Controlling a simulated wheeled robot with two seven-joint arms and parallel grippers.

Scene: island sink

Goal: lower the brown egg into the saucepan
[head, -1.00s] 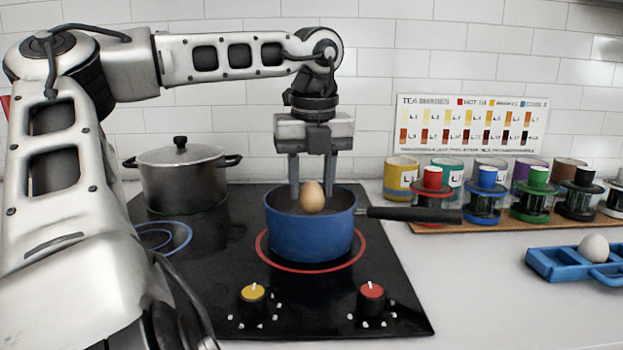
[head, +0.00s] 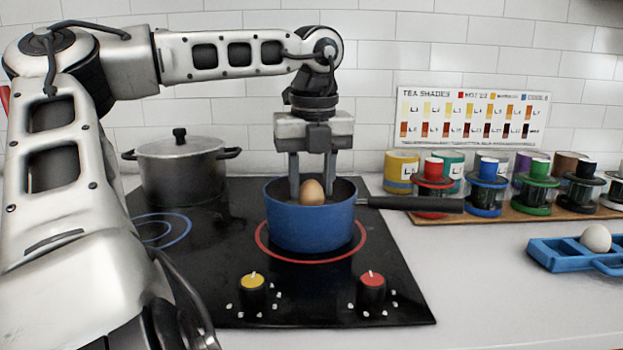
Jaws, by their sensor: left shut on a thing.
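The brown egg (head: 312,192) is between the fingertips of my left gripper (head: 312,188), which is shut on it. The blue saucepan (head: 309,228) stands on the red-ringed burner, its black handle pointing right. The egg is at the level of the pan's opening, with its lower part hidden behind the near rim. The fingers point straight down, and their tips are at the opening. What is inside the pan is mostly hidden. My right gripper is not in view.
A lidded grey pot (head: 182,172) stands behind left on the black cooktop (head: 320,300). Yellow (head: 253,281) and red (head: 372,281) knobs are in front. A blue egg tray (head: 551,254) holds a white egg (head: 596,238) at right. Several tea canisters and jars line a wooden board (head: 520,215).

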